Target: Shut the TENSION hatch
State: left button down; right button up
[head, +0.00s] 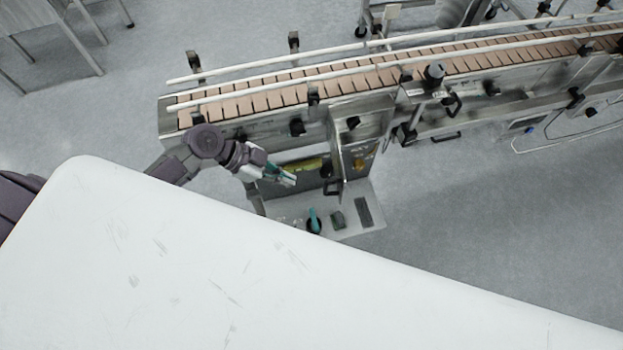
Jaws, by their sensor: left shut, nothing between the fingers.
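A grey metal hatch door (360,158) stands out from the side of the machine below the conveyor. It appears open, with a black handle (333,188) at its lower edge. No lettering on it is readable, so I cannot confirm that it is the TENSION hatch. To its left is a recess with a yellow-green strip (305,165) along it. My left gripper (291,181) has teal fingers and is shut and empty. It is in front of the recess, left of the handle and apart from it. My right gripper is not in view.
A grey shelf (370,225) below the hatch holds a teal-handled tool (314,220) and small dark items. The conveyor (270,97) with white rails runs along the back. A large white surface (200,270) covers the foreground. Open floor (500,220) lies to the right.

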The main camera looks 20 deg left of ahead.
pick_arm(q)
jog(key=w+d+f+p, duration=0.1)
jog(key=d+f+p, duration=0.1)
jog(key=d, duration=0.4)
jog(key=shift+w+f, duration=0.35)
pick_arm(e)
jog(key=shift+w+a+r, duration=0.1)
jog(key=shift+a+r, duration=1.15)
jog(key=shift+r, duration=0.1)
pick_arm(q)
jog(key=shift+d, duration=0.15)
